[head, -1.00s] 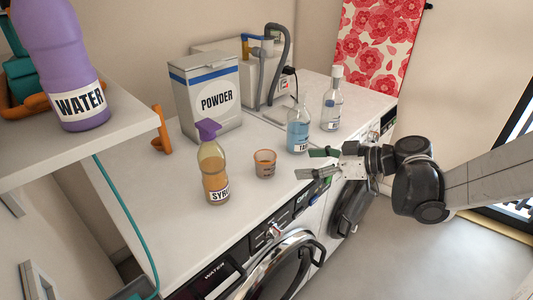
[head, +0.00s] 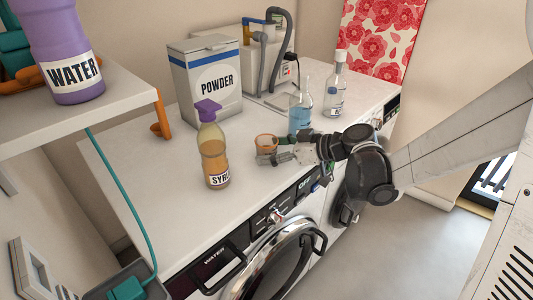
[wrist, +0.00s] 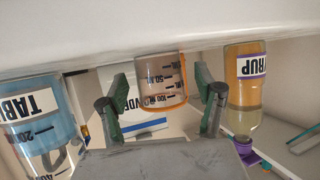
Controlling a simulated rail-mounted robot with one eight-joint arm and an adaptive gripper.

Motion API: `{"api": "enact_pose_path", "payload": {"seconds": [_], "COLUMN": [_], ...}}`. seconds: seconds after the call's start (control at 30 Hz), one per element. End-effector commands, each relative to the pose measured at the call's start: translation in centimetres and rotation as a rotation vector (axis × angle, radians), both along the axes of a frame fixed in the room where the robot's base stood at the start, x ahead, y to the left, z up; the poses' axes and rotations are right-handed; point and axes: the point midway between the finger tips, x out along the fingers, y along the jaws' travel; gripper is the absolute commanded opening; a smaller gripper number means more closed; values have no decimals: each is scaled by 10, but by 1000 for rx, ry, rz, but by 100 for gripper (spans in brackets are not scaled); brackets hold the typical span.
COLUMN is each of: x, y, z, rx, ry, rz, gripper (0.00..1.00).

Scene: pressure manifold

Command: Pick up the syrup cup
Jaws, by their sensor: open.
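The syrup cup (head: 266,142) is a small clear cup with an orange rim and dark measuring marks, standing on the white worktop. In the wrist view the cup (wrist: 161,82) lies between and just beyond my two green-padded fingertips, with a gap on each side. My gripper (head: 281,150) is open and low over the worktop, at the cup's right side, and partly covers it in the head view. The syrup bottle (head: 214,155), amber with a purple cap, stands left of the cup, and it shows on the right in the wrist view (wrist: 243,85).
A blue bottle (head: 300,112) stands close behind my gripper, with a clear bottle (head: 336,90) farther right. The powder box (head: 205,88) and a grey-hosed machine (head: 255,65) stand behind. The worktop (head: 135,165) is clear to the left of the syrup bottle.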

Motion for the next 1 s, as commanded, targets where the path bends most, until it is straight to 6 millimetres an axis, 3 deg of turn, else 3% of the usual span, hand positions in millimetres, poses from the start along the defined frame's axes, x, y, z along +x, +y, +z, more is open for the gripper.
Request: {"api": "enact_pose_path", "payload": {"seconds": [0.1,0.37,0.77,1.0], "x": [7,9,9,9], "y": [12,15,15,15], "z": [-7,-7,-7,-7], "rx": [0,0,0,0], "ry": [1,1,1,1], "rz": [2,0,0,0], "gripper": [66,66,13,13]}}
